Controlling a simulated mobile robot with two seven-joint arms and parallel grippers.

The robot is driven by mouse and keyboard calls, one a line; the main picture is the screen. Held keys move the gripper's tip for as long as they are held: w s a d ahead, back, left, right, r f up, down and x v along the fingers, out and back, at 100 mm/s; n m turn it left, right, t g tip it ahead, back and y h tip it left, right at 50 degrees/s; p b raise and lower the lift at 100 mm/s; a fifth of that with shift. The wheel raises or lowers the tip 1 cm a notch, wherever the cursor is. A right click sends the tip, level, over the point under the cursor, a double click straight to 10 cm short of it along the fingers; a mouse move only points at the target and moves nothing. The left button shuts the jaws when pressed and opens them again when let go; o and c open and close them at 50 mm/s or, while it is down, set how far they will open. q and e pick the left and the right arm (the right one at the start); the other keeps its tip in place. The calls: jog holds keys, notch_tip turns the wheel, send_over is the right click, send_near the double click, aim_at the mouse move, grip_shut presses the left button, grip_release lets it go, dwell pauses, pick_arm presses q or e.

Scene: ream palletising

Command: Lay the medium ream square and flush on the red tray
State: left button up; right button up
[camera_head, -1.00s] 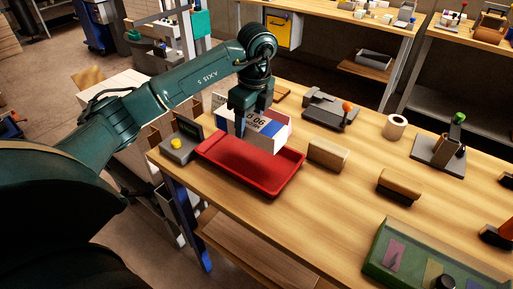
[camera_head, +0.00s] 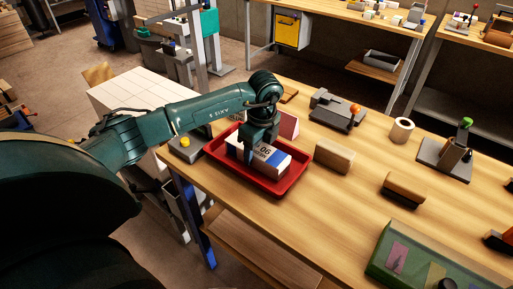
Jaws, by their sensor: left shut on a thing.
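The medium ream (camera_head: 271,158) is a white block with a blue band and dark print on its side. It is down inside the red tray (camera_head: 274,192), within the rim, in the camera_head view. My left gripper (camera_head: 260,153) is shut on the ream from above, and its fingers hide part of it. Whether the ream's underside rests fully on the tray floor I cannot tell. My right gripper is not in view.
A grey device with a yellow knob (camera_head: 185,142) stands left of the tray. A wooden block (camera_head: 334,156) lies close to its right. A pink upright piece (camera_head: 289,125) stands behind. A hole punch (camera_head: 338,110) and tape roll (camera_head: 400,130) are further back.

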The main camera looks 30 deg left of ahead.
aim_at(261, 149)
pick_arm(q)
jog(key=o, duration=0.9)
jog(key=shift+c, duration=0.2)
jog(key=o, duration=0.4)
jog(key=shift+c, duration=0.2)
jog(key=shift+r, duration=0.5)
notch_tip(261, 149, up, 11)
jog(key=d, duration=0.1)
jog(key=shift+d, duration=0.25)
jog(key=shift+s, duration=0.1)
